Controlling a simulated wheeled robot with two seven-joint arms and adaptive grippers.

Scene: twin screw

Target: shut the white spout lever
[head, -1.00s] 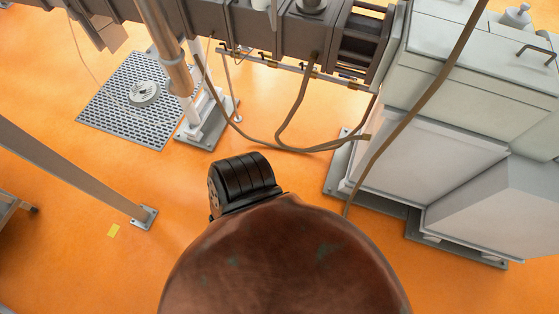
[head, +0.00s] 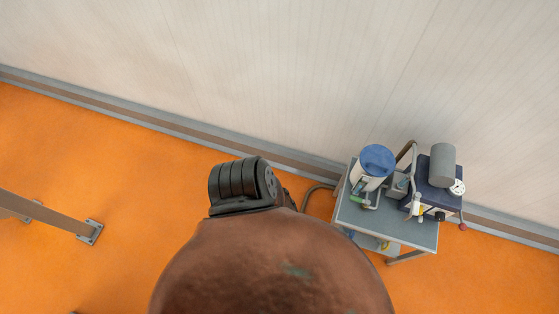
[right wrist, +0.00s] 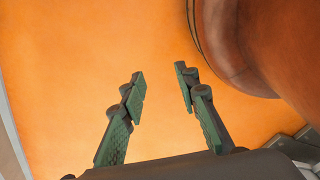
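A small metal cart (head: 400,232) stands against the wall at the right of the head view. On it are a white container with a blue lid (head: 377,158) and a dark blue device with a grey cylinder (head: 442,165). A small white part (head: 415,207) shows at the device's front left; I cannot tell whether it is the spout lever or how it is set. My right gripper (right wrist: 160,75) is open and empty in the right wrist view, above orange floor, with green pads on its fingers. My left gripper is not in view.
A pale wall (head: 250,60) with a grey skirting runs behind the cart. A metal leg with a foot plate (head: 90,232) stands at the left.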

